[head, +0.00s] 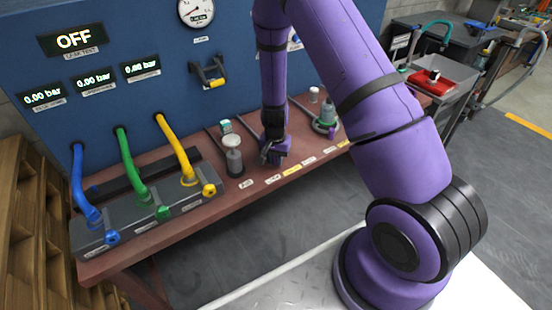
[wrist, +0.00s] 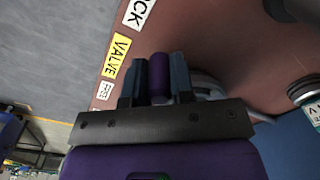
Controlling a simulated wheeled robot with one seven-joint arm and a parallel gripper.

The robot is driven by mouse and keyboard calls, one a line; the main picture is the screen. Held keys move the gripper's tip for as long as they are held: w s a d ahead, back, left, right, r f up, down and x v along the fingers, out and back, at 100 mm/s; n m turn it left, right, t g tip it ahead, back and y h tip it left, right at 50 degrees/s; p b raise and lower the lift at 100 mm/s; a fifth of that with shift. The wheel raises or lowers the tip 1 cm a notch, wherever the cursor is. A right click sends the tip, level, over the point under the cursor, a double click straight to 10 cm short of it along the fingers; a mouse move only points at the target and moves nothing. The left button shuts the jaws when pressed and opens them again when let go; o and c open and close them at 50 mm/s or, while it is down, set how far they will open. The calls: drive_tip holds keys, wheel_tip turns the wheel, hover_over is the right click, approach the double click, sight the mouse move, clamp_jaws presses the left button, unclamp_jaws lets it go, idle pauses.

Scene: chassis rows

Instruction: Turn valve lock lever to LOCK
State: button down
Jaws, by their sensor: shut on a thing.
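My gripper (wrist: 158,85) points down at the bench in the wrist view, its two dark fingers on either side of the purple grip of the valve lock lever (wrist: 158,76). It is shut on that grip. A grey curved part (wrist: 208,86) shows behind the right finger. The yellow VALVE label (wrist: 117,55) lies in front of the grip, with the LOCK label (wrist: 137,12) above it and the FREE label (wrist: 105,91) below it. In the head view my gripper (head: 272,155) is low over the bench and hides most of the lever, so its exact angle cannot be told.
The red-brown bench (head: 225,192) carries a grey-topped fitting (head: 233,160) left of my gripper and a ringed green-grey fitting (head: 327,116) to the right. Blue, green and yellow hoses (head: 175,150) stand further left. The blue panel (head: 120,100) rises behind. Bare floor lies in front.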

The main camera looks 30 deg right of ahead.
drive_tip(key=c, duration=1)
unclamp_jaws()
drive_tip(key=shift+r, duration=0.1)
wheel_tip(320, 180, up, 11)
drive_tip(key=shift+f, duration=0.2)
